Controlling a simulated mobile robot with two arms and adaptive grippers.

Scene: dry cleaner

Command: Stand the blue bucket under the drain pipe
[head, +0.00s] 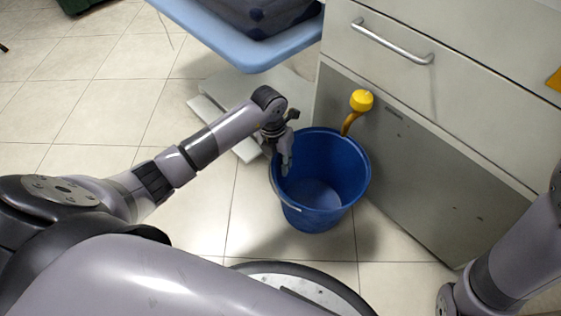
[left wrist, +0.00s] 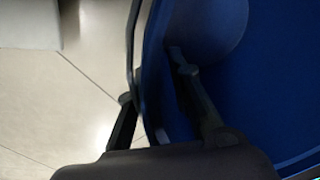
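The blue bucket (head: 322,209) is upright or nearly so in front of the grey cabinet; I cannot tell whether its base touches the floor. The drain pipe (head: 347,124), orange-yellow with a yellow top (head: 361,100), comes from the cabinet front and curves down to the bucket's back rim; its lower end is not clearly seen. My left gripper (head: 283,158) is at the bucket's left rim. In the left wrist view its fingers (left wrist: 155,85) straddle the blue bucket wall (left wrist: 205,30), one inside and one outside, and look shut on it. My right gripper is out of view.
The drawer cabinet (head: 440,180) stands directly behind and right of the bucket. A light-blue board (head: 235,42) with a dark item on it juts out above left, over pale flat slabs (head: 215,115) on the floor. Tiled floor at left is clear.

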